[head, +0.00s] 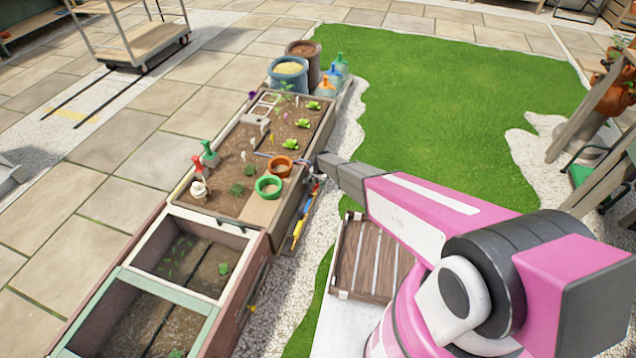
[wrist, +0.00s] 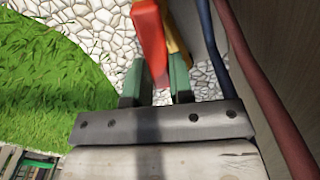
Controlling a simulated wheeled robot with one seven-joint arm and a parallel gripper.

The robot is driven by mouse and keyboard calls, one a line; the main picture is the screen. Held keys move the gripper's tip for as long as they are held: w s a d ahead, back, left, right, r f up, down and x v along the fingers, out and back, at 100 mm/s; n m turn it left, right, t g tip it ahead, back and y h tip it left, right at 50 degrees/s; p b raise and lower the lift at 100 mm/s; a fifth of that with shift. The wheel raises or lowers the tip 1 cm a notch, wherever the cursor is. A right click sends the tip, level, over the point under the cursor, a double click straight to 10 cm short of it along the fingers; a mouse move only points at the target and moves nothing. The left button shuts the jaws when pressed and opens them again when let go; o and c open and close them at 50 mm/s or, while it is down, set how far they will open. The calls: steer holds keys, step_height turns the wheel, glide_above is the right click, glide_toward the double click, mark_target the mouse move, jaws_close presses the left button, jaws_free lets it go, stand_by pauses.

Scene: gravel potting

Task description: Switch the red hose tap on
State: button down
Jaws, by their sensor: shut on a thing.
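A red bar-shaped tap handle (wrist: 149,45) shows at the top centre of the wrist view. Its lower end reaches between the two green fingers of my gripper (wrist: 157,86), which is shut on it. A yellow-orange part (wrist: 175,32) is just behind and to the right of the handle. The tap's body is hidden, so I cannot tell how far the handle is turned. In the head view my gripper (head: 318,163) is at the right side of the planting bed, and the handle is too small to make out there.
A red hose (wrist: 262,90) and a blue hose (wrist: 209,45) run along the bed's wall, right of my gripper. The planting bed (head: 291,228) holds pots and plants. A wooden crate (head: 345,262) lies right of it. Lawn (head: 440,100) and gravel are open beyond.

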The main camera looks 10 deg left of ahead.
steer(key=shift+s+d+m, duration=0.15)
steer(key=shift+d+m, duration=0.05)
steer(key=shift+m, duration=0.3)
steer(key=c, duration=1)
jaws_free()
step_height(320, 180, up, 11)
steer(key=shift+f, duration=0.1)
